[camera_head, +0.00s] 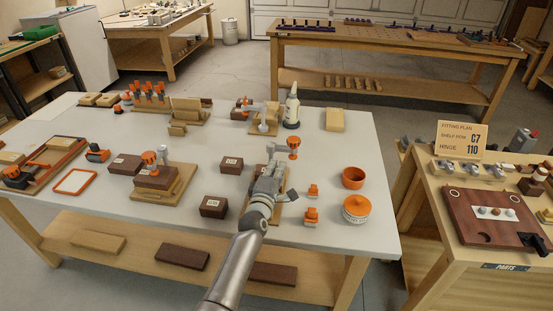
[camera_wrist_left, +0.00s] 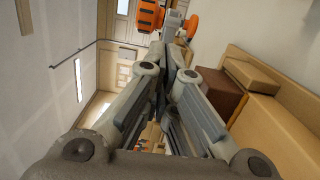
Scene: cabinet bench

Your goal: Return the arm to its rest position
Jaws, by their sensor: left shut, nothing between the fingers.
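My left arm (camera_head: 237,262) reaches up from the bottom middle of the head view over the white bench. My left gripper (camera_head: 277,150) is over the middle of the bench, shut and empty. In the left wrist view its fingers (camera_wrist_left: 174,55) lie together with nothing between them. A grey fitting with an orange knob (camera_head: 293,142) shows just right of the fingertips in the head view; whether they touch it I cannot tell. A wooden board (camera_head: 289,213) is partly hidden beneath the gripper. My right gripper is not in view.
The white bench (camera_head: 345,215) holds dark blocks (camera_head: 213,206), a stacked wooden jig (camera_head: 174,184), a white bottle (camera_head: 292,108), an orange bowl (camera_head: 353,178) and an orange-lidded jar (camera_head: 356,209). A side bench (camera_head: 430,213) with a fitting-plan card (camera_head: 461,139) stands right, across a gap.

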